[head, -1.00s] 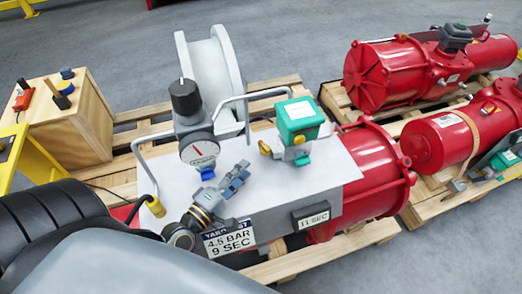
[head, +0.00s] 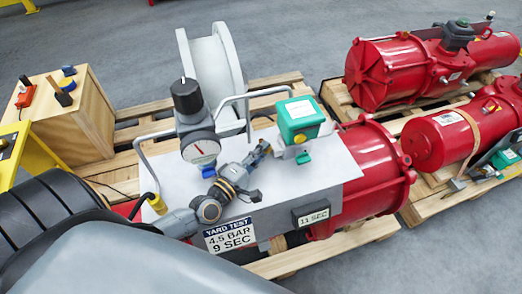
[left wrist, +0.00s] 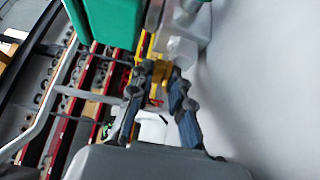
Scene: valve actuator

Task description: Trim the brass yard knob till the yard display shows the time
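The teal-green box (head: 299,117) stands on the white plate, and its front side faces my left gripper (head: 262,149). In the left wrist view my left gripper (left wrist: 156,88) has its two dark fingers apart, with the brass knob (left wrist: 158,72) just ahead, between or beyond the tips; contact cannot be told. In the head view the gripper hides the knob. The yard display (head: 311,216) reads 11 SEC. The yard test sign (head: 230,236) reads 4.5 BAR, 9 SEC. My right gripper is not in view.
A pressure gauge (head: 201,147) under a black knob (head: 186,95) stands left of my gripper. Grey tube handles rise from the white plate (head: 335,165). A red cylinder (head: 372,165) lies right. A wooden box (head: 85,125) stands at left.

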